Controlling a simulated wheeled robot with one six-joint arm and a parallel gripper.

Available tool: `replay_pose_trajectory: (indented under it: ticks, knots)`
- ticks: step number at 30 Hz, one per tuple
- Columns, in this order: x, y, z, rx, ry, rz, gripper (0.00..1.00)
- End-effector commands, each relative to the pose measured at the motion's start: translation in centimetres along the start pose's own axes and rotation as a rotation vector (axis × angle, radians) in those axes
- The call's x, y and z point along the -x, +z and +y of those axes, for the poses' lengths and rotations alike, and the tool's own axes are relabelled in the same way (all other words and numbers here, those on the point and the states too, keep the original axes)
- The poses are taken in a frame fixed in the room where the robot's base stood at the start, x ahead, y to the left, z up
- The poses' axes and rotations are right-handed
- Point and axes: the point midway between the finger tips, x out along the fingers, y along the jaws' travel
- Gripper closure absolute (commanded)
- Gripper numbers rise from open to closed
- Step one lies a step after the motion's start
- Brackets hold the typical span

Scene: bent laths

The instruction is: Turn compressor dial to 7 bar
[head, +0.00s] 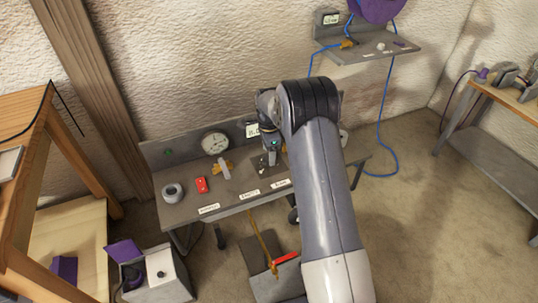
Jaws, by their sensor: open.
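A grey bench panel (185,217) against the wall carries a round white gauge (214,142) on its backboard. A small display (252,129) beside the gauge is partly covered by my arm; its digits are too small to read surely. My gripper (269,160) points down, open, over a small dark plate (259,168) on the panel, right of the gauge. The compressor dial cannot be made out; it may be hidden under my gripper. Whether the fingers touch anything cannot be told.
On the panel are a tape roll (172,191), a red box (202,185) and a yellow fitting with a pale lever (224,168). A wall shelf (375,50) with a blue hose (379,120) is at upper right. Wooden benches stand left and right.

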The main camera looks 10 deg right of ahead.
Motion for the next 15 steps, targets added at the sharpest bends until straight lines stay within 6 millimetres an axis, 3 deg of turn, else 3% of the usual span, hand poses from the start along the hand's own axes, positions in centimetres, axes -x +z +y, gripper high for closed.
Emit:
replay_pose_trajectory:
  ticks: [7,15]
  knots:
    - [5.4,0.0,-0.1,0.000,-0.005,0.000,0.39]
    - [8.4,0.0,0.0,0.000,-0.002,0.000,0.39]
